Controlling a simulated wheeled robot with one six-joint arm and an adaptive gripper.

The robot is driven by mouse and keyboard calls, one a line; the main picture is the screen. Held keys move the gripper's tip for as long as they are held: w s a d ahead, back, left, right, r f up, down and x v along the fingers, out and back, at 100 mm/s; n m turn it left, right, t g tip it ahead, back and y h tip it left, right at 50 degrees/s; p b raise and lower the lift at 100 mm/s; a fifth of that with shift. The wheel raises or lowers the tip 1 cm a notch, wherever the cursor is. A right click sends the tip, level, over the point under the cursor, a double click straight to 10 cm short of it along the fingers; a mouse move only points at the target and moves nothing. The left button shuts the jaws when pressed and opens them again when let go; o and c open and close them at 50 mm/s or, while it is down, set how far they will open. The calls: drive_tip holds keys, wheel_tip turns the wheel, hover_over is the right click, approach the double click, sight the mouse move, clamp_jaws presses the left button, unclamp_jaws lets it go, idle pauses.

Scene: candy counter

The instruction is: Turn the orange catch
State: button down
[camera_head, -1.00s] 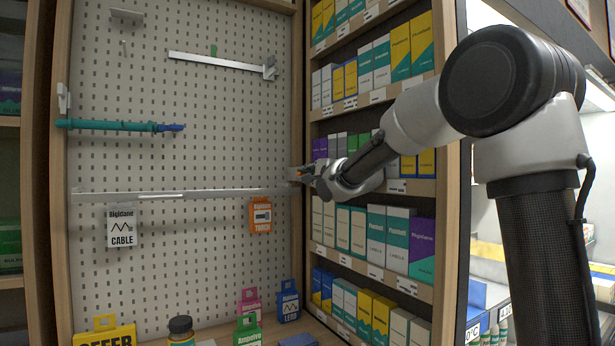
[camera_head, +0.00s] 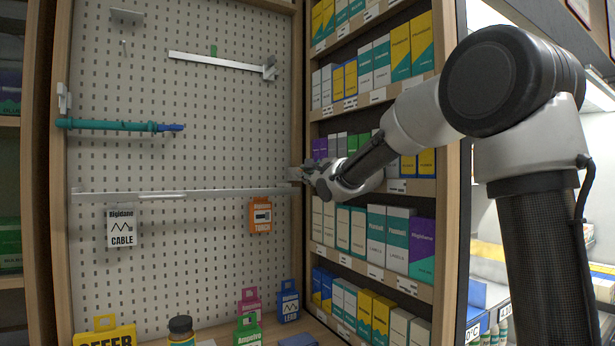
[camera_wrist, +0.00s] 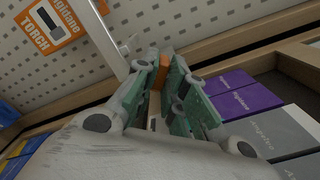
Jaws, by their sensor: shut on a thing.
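The orange catch (camera_wrist: 164,66) shows in the wrist view between the tips of my gripper (camera_wrist: 160,84). The green-padded fingers are shut on it, hiding part of it. In the head view my gripper (camera_head: 304,175) is at the right end of the long metal rail (camera_head: 200,194), beside the wooden upright of the cabinet. The catch is hidden there by the fingers. In the wrist view the rail (camera_wrist: 103,42) runs up to the catch.
An orange torch pack (camera_head: 261,216) and a white cable pack (camera_head: 121,228) hang from the rail on the pegboard (camera_head: 200,110). Shelves of boxes (camera_head: 390,237) stand close on the right. A teal rod (camera_head: 110,125) is mounted above the rail.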

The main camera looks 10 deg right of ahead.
drive_tip(key=shift+f, duration=0.1)
drive_tip(key=m, duration=0.3)
drive_tip(key=c, duration=1.6)
unclamp_jaws()
drive_tip(key=shift+c, duration=0.2)
drive_tip(key=shift+v, duration=2.55)
drive_tip(key=shift+c, duration=0.2)
